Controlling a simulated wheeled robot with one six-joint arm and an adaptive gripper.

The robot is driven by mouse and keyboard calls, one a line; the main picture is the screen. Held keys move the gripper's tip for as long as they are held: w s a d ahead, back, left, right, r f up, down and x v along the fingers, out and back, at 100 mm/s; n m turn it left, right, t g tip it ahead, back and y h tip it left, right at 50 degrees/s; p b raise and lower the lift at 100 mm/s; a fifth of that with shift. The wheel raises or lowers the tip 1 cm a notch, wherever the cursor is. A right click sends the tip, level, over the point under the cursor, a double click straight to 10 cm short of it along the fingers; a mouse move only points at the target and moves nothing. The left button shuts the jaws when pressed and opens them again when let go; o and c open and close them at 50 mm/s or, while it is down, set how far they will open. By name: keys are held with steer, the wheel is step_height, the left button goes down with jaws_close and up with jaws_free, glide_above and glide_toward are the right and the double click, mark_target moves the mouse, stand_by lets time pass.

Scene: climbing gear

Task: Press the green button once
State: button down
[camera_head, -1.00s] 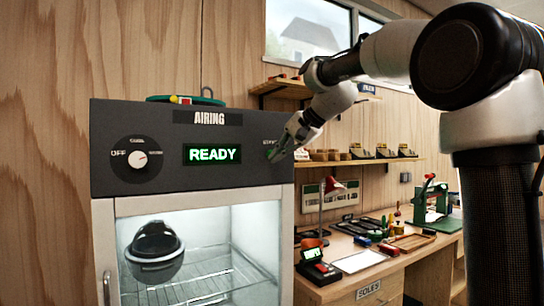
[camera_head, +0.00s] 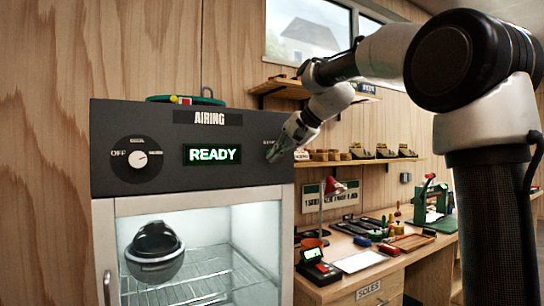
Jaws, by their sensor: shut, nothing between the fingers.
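The airing cabinet (camera_head: 105,190) stands at the left, with a dark control panel on top. The panel carries a dial (camera_head: 137,158) and a display (camera_head: 212,154) that reads READY in green. My gripper (camera_head: 272,157) is shut and empty at the right end of the panel, its tips at or very near the panel face. I cannot tell if they touch it. The green button is not clearly visible; my gripper covers the spot below a small label there.
A dark helmet (camera_head: 154,252) sits on a wire rack behind the cabinet's glass door. A workbench (camera_head: 345,290) with tools and a red lamp (camera_head: 334,186) stands to the right. Shelves (camera_head: 365,161) with shoes hang on the wall behind my arm.

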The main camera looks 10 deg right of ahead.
steer(key=shift+w, duration=0.1)
stand_by(0.6)
steer(key=shift+w+a, duration=0.1)
steer(key=shift+w, duration=0.2)
steer(key=shift+w+a, duration=0.15)
steer(key=shift+w, duration=0.2)
stand_by(0.6)
stand_by(0.3)
steer(key=shift+s+d, duration=0.3)
steer(key=shift+s, duration=0.45)
steer(key=s, duration=0.1)
steer(key=s+d, duration=0.1)
steer(key=s, duration=0.2)
steer(key=shift+s+d, duration=0.25)
steer(key=shift+s, duration=0.15)
stand_by(0.5)
